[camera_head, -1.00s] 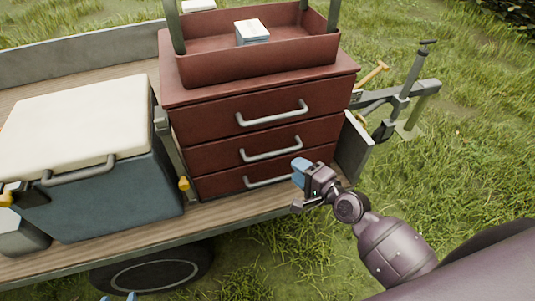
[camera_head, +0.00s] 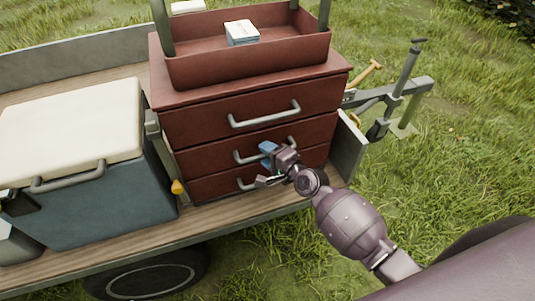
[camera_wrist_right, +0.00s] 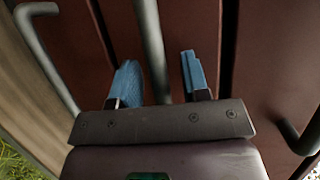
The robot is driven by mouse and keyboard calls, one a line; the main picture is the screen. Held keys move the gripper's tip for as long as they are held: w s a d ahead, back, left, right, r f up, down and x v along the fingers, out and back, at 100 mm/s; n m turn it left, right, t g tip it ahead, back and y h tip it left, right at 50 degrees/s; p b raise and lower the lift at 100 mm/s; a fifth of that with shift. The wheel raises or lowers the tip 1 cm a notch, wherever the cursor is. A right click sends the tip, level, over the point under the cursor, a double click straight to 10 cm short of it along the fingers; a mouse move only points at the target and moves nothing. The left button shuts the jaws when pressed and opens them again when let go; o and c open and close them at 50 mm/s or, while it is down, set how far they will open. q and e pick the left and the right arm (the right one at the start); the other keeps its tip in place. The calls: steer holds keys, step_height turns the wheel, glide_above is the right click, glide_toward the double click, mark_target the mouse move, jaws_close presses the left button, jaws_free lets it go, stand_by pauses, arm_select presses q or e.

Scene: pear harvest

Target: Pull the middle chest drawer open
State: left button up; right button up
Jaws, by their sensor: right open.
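The red chest (camera_head: 170,95) stands on a wooden trailer bed, its drawers stacked one above another. The middle drawer (camera_head: 208,158) looks shut, flush with the others. Its grey bar handle (camera_head: 240,158) is partly hidden behind my right gripper (camera_head: 266,165). In the right wrist view the open gripper (camera_wrist_right: 160,68) has its blue fingers on either side of the middle handle (camera_wrist_right: 151,40), with gaps visible beside the bar. The bottom handle (camera_wrist_right: 42,50) and top handle (camera_wrist_right: 292,135) lie outside the fingers. My left gripper is not in view.
A blue cooler with a cream lid (camera_head: 72,118) stands left of the chest. A red tray (camera_head: 190,70) holding a small white box (camera_head: 242,32) is on top. A grey panel (camera_head: 348,148) and hitch parts (camera_head: 400,90) are at the right. Grass in front is clear.

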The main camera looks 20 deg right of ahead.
jaws_close()
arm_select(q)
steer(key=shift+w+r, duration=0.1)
arm_select(e)
steer(key=shift+s, duration=0.1)
stand_by(0.3)
